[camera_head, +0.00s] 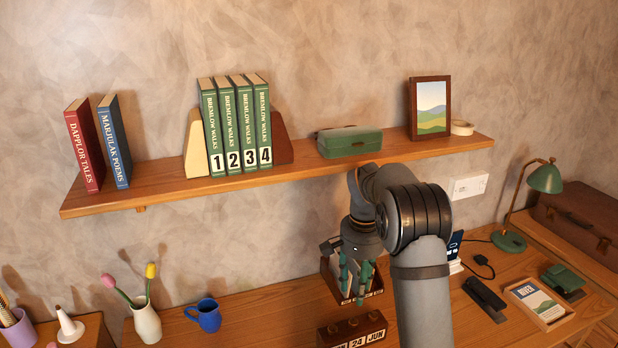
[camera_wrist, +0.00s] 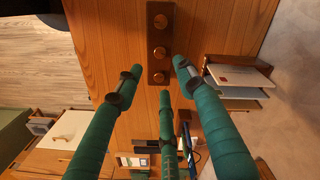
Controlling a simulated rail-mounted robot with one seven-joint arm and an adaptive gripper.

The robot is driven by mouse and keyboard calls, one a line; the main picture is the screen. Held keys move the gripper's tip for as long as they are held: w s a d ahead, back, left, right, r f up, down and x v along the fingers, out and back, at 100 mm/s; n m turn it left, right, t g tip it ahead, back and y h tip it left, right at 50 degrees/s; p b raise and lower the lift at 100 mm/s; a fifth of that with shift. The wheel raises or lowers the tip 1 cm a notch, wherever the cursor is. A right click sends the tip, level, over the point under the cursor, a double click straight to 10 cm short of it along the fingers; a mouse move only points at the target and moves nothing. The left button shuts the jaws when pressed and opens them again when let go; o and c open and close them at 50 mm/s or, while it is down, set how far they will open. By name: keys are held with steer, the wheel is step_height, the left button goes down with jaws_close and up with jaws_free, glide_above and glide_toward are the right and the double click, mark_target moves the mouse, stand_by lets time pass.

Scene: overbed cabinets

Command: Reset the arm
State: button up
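My gripper (camera_head: 352,292) hangs pointing down from my arm in the head view, in front of a dark wooden organizer (camera_head: 378,284) and above the desk. Its green fingers also show in the wrist view (camera_wrist: 158,78); they are spread apart, with nothing held between them. My arm is bent, with its grey links in front of the shelf's right part and the desk. Below and near the fingers is a dark wooden block calendar (camera_head: 340,334), whose knobbed top shows in the wrist view (camera_wrist: 160,72). I cannot tell the exact gap between them.
The wall shelf (camera_head: 330,168) holds books, bookends, a green case (camera_head: 349,141) and a picture frame (camera_head: 430,108). On the desk are a blue mug (camera_head: 205,315), a tulip vase (camera_head: 146,322), a stapler (camera_head: 485,298) and a green lamp (camera_head: 545,178).

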mark_target(354, 321)
step_height(354, 321, down, 12)
steer(key=shift+r, duration=0.15)
stand_by(0.3)
steer(key=shift+r, duration=0.1)
